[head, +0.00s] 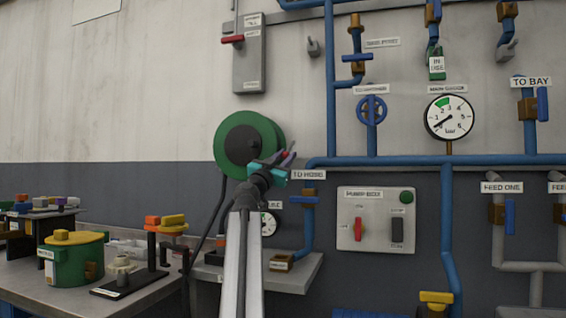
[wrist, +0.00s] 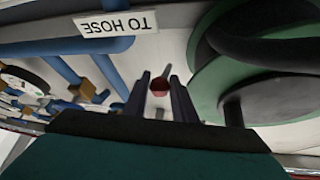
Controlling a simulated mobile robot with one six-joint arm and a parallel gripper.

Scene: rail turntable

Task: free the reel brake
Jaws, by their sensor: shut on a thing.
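The green hose reel (head: 229,131) with a dark hub is mounted on the wall, left of the middle in the head view. It also shows at the right of the wrist view (wrist: 212,75). My gripper (head: 283,161) is at the reel's lower right side. In the wrist view its two dark fingers (wrist: 160,90) stand either side of a small red knob (wrist: 159,87), which I take to be the brake's handle. A thin grey stem shows beyond the knob. In the head view my gripper partly hides the knob, and no brake label is readable.
A "TO HOSE" label (head: 309,175) and blue pipe (head: 420,161) are close right of my gripper. A shelf (head: 300,276) is below. A panel with a red switch (head: 375,205) is further right. A bench with a green pot (head: 72,262) is at left.

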